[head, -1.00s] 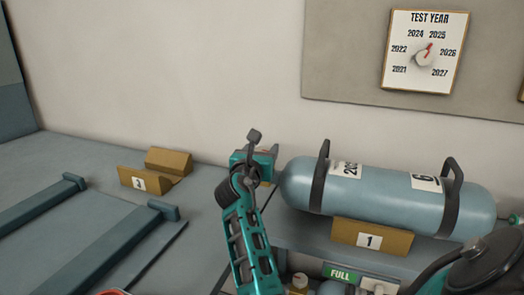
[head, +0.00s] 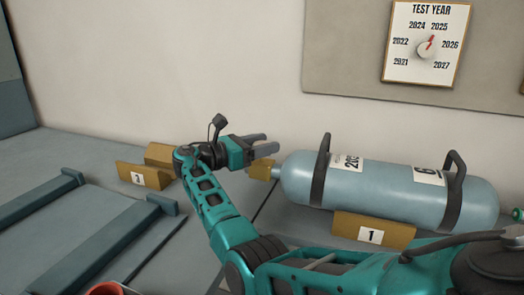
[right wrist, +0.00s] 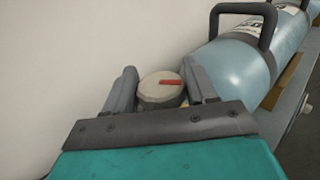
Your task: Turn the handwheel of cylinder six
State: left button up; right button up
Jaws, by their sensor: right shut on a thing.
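The blue-grey cylinder six (head: 390,192) lies on its side in dark straps, with its valve end to the left. A label with a partly visible 6 (head: 427,176) is on it. Its brass valve (head: 262,170) sticks out at the left end. In the right wrist view the round grey handwheel (right wrist: 160,92) with a red mark sits between my fingers. My right gripper (head: 268,143) is shut on the handwheel, and its fingers also show in the wrist view (right wrist: 161,88). In the head view I cannot make out the handwheel. My left gripper is not in view.
A wooden block marked 1 (head: 372,232) stands before the cylinder. Another numbered block (head: 143,176) stands at the left, behind dark rails (head: 110,240). A test-year dial (head: 427,45) hangs on the wall board. The wall is close behind the gripper.

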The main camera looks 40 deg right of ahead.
jog(key=shift+f+m+g+y+b, duration=0.15)
jog(key=shift+m+g+y+b, duration=0.15)
jog(key=shift+m+g+b, duration=0.75)
jog(key=shift+g+b, duration=0.55)
jog(key=shift+b, duration=0.3)
jog(key=shift+m+g+y+b, duration=0.5)
jog(key=shift+g+b, duration=0.1)
jog(key=shift+b, duration=0.35)
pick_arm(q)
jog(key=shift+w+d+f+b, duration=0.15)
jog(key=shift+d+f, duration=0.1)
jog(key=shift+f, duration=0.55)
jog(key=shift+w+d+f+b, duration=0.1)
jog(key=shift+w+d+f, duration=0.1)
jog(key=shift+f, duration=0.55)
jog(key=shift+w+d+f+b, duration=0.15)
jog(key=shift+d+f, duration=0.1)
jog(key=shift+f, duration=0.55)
pick_arm(e)
jog(key=shift+g, duration=0.3)
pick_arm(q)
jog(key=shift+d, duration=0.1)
pick_arm(e)
jog(key=o, duration=1)
jog(key=shift+c, duration=0.2)
jog(key=shift+r, duration=0.2)
